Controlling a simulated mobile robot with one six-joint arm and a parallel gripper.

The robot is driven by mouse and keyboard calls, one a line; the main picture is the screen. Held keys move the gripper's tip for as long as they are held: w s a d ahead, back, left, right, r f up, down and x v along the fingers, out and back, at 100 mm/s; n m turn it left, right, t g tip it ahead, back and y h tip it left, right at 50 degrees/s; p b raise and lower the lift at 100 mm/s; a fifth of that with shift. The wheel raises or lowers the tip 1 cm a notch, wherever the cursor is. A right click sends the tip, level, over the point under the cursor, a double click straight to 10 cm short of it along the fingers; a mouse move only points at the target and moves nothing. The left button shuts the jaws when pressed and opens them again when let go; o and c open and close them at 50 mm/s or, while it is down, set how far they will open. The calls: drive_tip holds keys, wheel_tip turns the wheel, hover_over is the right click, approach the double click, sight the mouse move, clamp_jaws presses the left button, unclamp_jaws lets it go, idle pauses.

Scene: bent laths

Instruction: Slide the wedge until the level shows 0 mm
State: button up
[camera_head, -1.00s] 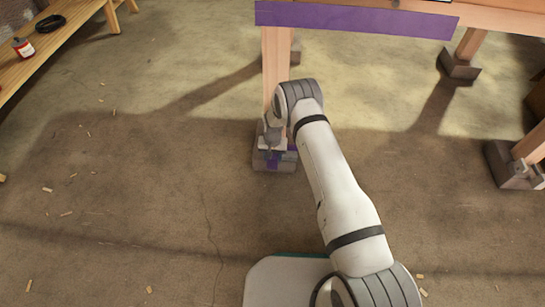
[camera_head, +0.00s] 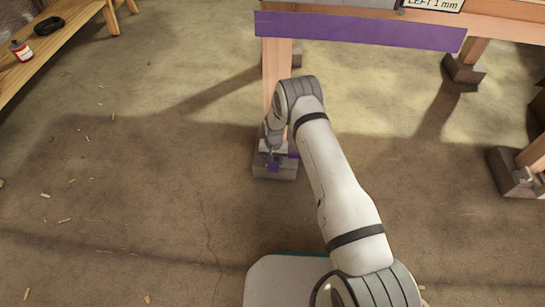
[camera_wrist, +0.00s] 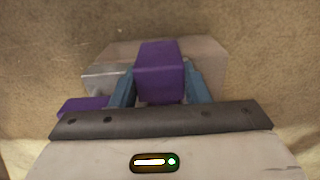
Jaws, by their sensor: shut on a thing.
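My gripper (camera_wrist: 160,86) is shut on the purple wedge (camera_wrist: 160,60), with one blue finger on each side of it in the wrist view. In the head view the wedge (camera_head: 273,164) shows small at the grey foot block (camera_head: 275,174) under the near-left wooden leg (camera_head: 275,80). My arm hides part of that spot. The level's display (camera_head: 435,5) is cut off by the top edge; its visible text reads LEFT 1 mm. A second purple piece (camera_wrist: 82,104) shows left of the fingers in the wrist view.
A purple board (camera_head: 355,31) runs along the wooden frame above the leg. Other legs stand on grey blocks (camera_head: 515,172) at the right. A wooden bench (camera_head: 50,45) with a red-and-white container is at the upper left. The floor at left is open, with scattered chips.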

drive_tip(key=shift+w, duration=0.2)
drive_tip(key=o, duration=1.4)
drive_tip(key=shift+r, duration=0.1)
wheel_tip(320, 180, up, 8)
drive_tip(key=p, duration=0.3)
drive_tip(key=shift+f, duration=0.2)
